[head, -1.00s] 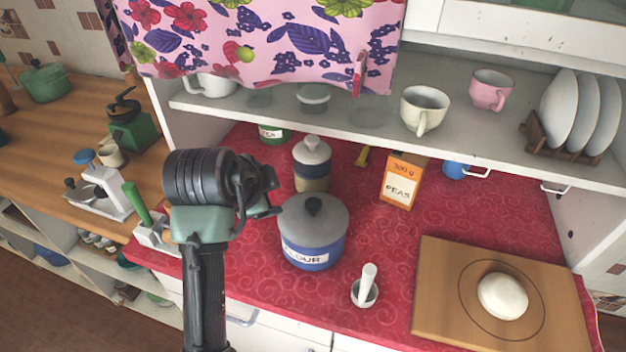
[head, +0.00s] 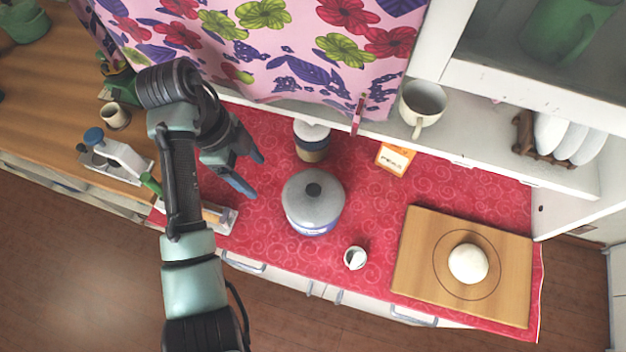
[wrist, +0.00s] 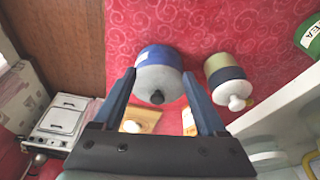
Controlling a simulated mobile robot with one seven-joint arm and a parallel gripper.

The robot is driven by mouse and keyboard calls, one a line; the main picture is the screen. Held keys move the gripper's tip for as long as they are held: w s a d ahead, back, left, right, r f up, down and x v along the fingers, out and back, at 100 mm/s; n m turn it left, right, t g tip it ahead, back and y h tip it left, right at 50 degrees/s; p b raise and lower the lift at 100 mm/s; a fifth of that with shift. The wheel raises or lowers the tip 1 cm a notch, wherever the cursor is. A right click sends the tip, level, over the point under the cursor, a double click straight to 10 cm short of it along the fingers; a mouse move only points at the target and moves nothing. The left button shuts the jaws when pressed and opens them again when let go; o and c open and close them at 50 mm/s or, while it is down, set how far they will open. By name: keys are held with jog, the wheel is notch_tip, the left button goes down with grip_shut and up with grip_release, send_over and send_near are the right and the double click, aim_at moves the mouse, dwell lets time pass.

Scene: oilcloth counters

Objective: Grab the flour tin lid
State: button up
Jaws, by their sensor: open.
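The flour tin is a blue pot-shaped tin (head: 318,229) on the red oilcloth. Its grey lid (head: 313,197) with a dark round knob (head: 313,189) sits on top. My gripper (head: 258,177) is open and empty, to the left of the tin and apart from it. In the wrist view the lid (wrist: 158,82) shows between and beyond the two fingers (wrist: 157,82), with its knob at the centre. The tin's blue side (wrist: 160,55) shows above the lid there. The label is mostly out of sight in the head view.
A striped jar with a pale lid (head: 312,132) stands close behind the tin. A small white mortar (head: 355,258) is in front, and a wooden board (head: 415,260) with dough (head: 468,264) lies right. An orange peas box (head: 394,158) stands behind. The curtain (head: 290,60) and shelf hang above.

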send_over(312, 189)
jog(key=a, duration=0.4)
jog(key=shift+w+d+f+p, duration=0.15)
jog(key=shift+w+p, duration=0.15)
jog(key=shift+p, duration=0.1)
jog(key=shift+s+d, duration=0.15)
jog(key=shift+d, duration=0.4)
jog(key=shift+s+d, duration=0.15)
jog(key=shift+d, duration=0.35)
jog(key=b+x, duration=0.2)
jog(key=shift+w+d+f, duration=0.1)
jog(key=shift+d+f, duration=0.05)
jog(key=shift+f, duration=0.25)
jog(key=shift+d+f+p, duration=0.15)
jog(key=shift+f+p, duration=0.15)
jog(key=shift+p, duration=0.1)
jog(key=shift+d+f, duration=0.15)
jog(key=shift+f, duration=0.55)
grip_shut()
